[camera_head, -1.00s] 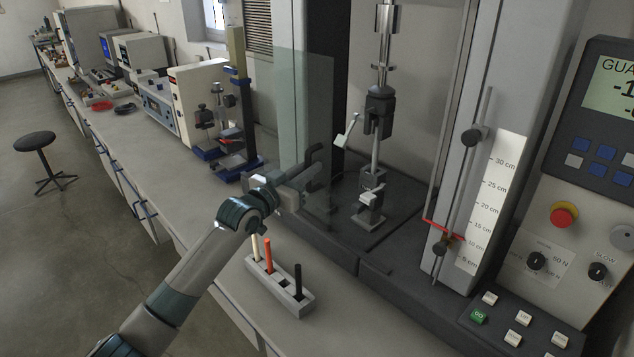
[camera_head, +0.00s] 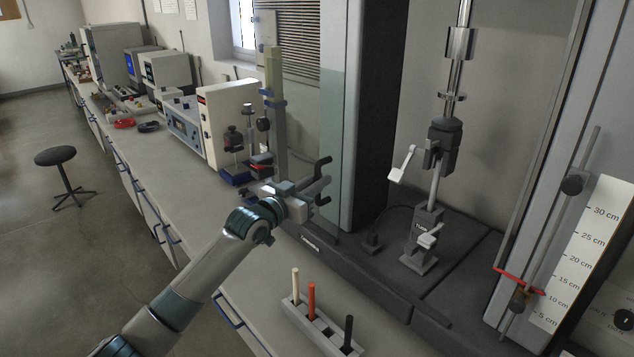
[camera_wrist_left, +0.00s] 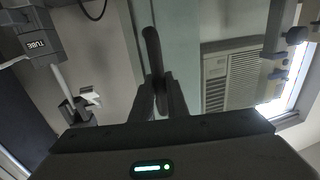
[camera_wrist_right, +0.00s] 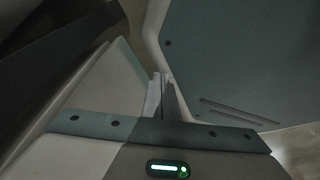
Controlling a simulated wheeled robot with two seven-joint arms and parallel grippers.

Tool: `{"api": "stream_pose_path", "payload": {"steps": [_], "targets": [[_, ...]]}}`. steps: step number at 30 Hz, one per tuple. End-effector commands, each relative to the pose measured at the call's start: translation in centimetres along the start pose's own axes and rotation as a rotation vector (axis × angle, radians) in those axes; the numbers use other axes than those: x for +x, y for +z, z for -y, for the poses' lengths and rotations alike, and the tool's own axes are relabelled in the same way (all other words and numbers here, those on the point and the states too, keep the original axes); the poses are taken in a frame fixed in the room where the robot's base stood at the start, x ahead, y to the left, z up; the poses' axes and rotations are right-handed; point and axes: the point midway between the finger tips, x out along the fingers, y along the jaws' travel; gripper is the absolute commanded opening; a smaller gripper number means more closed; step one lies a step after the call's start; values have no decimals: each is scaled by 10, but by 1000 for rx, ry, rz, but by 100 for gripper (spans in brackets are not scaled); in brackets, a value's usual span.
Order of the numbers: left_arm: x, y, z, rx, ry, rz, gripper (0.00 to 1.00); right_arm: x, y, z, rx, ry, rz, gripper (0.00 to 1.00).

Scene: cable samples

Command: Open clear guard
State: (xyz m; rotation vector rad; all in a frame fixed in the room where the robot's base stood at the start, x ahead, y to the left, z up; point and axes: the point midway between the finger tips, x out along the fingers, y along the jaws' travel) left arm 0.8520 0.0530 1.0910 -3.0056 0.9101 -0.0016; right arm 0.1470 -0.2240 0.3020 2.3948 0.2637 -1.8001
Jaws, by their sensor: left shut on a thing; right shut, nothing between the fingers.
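The clear guard (camera_head: 333,130) is a tall, faintly green panel left of the test machine's grips, seen at a narrow angle in the head view. It also shows as a pale green strip in the left wrist view (camera_wrist_left: 181,60). Its dark bar handle (camera_head: 322,163) stands on the near left side. My left gripper (camera_head: 311,188) is shut on this handle (camera_wrist_left: 151,45), with both fingers around it in the left wrist view (camera_wrist_left: 162,88). My right gripper (camera_wrist_right: 163,92) is shut and empty; it is outside the head view.
The machine's grips (camera_head: 438,150) stand right of the guard, with the lower one (camera_head: 424,245) on the dark base. A grey holder (camera_head: 318,325) with several coloured rods lies on the bench in front. Blue-based instruments (camera_head: 245,165) stand behind my left gripper.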

Motion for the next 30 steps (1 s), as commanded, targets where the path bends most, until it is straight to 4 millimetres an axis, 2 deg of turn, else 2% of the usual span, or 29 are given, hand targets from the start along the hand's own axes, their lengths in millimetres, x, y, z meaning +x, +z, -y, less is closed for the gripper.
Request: {"api": "stream_pose_path", "payload": {"steps": [2,3,5,20,26,28,30], "targets": [[0,0,-1,0,1,0,0,0,0,0,0,0,0,0],[0,0,-1,0,1,0,19,0,0,0,0,0,1,0],[0,0,-1,0,1,0,33,0,1,-1,0,1,1,0],[-3,0,0,0,1,1,33,-4,8,-1,0,1,14,0],[-12,-1,0,-1,1,1,33,-10,26,-3,1,4,57,0],[-17,-1,-1,-1,1,2,33,-13,37,-5,2,5,83,0],[-22,-2,-1,-1,1,1,33,-17,56,-14,3,15,133,0]]}}
